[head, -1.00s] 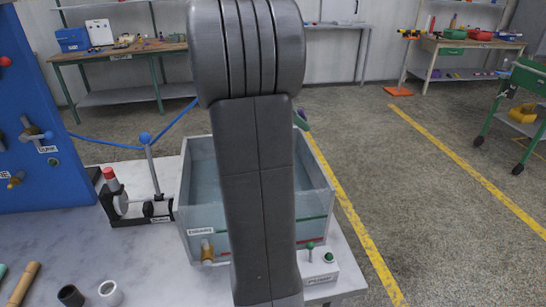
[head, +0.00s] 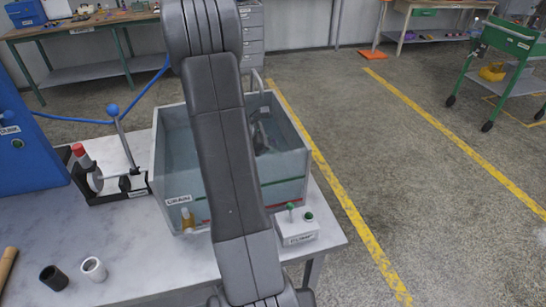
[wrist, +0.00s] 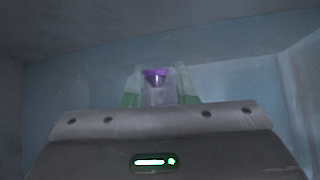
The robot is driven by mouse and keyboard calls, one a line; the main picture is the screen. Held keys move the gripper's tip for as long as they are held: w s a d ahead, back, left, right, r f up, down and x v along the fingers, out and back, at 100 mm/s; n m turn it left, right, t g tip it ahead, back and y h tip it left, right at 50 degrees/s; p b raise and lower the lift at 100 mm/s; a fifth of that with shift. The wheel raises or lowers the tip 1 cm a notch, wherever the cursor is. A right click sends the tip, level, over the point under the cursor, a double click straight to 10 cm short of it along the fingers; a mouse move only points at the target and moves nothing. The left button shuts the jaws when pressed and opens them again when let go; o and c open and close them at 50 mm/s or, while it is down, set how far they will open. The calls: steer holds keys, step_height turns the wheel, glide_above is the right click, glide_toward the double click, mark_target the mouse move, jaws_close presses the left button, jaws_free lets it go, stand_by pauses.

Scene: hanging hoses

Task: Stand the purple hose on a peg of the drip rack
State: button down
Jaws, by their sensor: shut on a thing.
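The purple hose shows in the wrist view as a short purple piece (wrist: 155,73) between the two pale green fingers of my gripper (wrist: 158,88), which is shut on it. The rest of the hose is hidden behind the gripper body. In the head view the dark wrist part of my arm is down inside the clear-walled water tank (head: 290,180), near its far right side. The hose and fingertips cannot be made out there. The wrist view is dim and bluish, with tank walls around. I cannot make out the drip rack or its pegs in either view.
A lever clamp with a red cap (head: 78,152) stands left of the tank. A switch box (head: 296,232) sits at its front right. Black (head: 54,278) and white (head: 94,268) short tubes stand on the bench (head: 140,240). A blue panel (head: 30,160) rises at left.

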steer(key=shift+f, duration=2)
steer(key=shift+f+b, duration=0.2)
steer(key=shift+b, duration=0.1)
steer(key=c, duration=1.1)
jaws_free()
steer(key=shift+r, duration=0.1)
steer(key=shift+c, duration=0.2)
steer(key=shift+r+p, duration=0.25)
steer(key=shift+p, duration=0.1)
steer(key=v, duration=1.2)
steer(key=shift+f, duration=0.1)
